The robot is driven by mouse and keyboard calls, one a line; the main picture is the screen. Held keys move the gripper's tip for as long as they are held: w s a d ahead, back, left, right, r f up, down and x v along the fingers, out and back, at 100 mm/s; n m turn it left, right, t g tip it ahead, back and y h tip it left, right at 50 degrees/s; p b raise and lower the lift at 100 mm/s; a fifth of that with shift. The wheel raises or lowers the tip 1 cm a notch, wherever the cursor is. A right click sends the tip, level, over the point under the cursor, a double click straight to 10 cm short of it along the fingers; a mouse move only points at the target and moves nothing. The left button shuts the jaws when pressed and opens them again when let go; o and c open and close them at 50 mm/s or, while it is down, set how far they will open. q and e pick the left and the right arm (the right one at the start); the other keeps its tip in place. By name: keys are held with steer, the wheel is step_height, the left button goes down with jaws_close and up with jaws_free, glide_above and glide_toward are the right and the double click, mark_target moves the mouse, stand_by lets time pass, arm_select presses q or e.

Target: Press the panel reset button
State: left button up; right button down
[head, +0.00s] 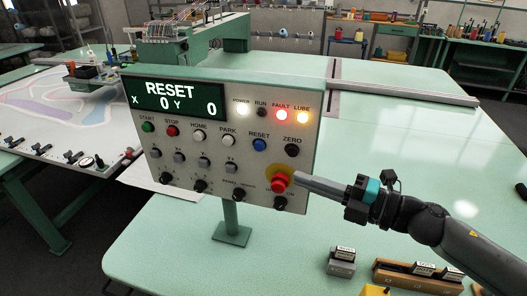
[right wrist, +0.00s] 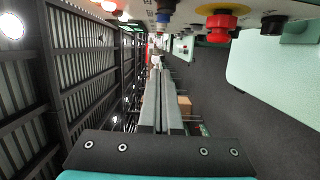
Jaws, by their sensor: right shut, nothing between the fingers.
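The control panel (head: 222,170) stands on a post above the green table. Its display (head: 172,97) reads RESET, X 0, Y 0. The blue reset button (head: 259,145) sits in the upper button row between PARK and ZERO. My right gripper (head: 300,180) is shut and empty, its tip at the panel's lower right by the red emergency stop (head: 279,184), below and right of the blue button. I cannot tell whether it touches the stop. In the right wrist view the shut fingers (right wrist: 157,85) point along the panel, with the red stop (right wrist: 221,25) above them. My left gripper is not in view.
The power, fault and lube lamps (head: 281,116) are lit; the run lamp is dark. Black knobs (head: 281,203) line the panel's lower edge. Labelled blocks (head: 342,262) lie at the table's front right. The green tabletop (head: 400,140) behind my right arm is mostly clear.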

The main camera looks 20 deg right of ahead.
mark_target(259, 146)
steer(key=w+a+p, duration=0.2)
steer(key=w+a, duration=0.2)
steer(key=w, duration=0.6)
steer(key=shift+w+a, duration=0.2)
steer(key=shift+w, duration=0.15)
stand_by(0.5)
steer(key=shift+f, duration=0.1)
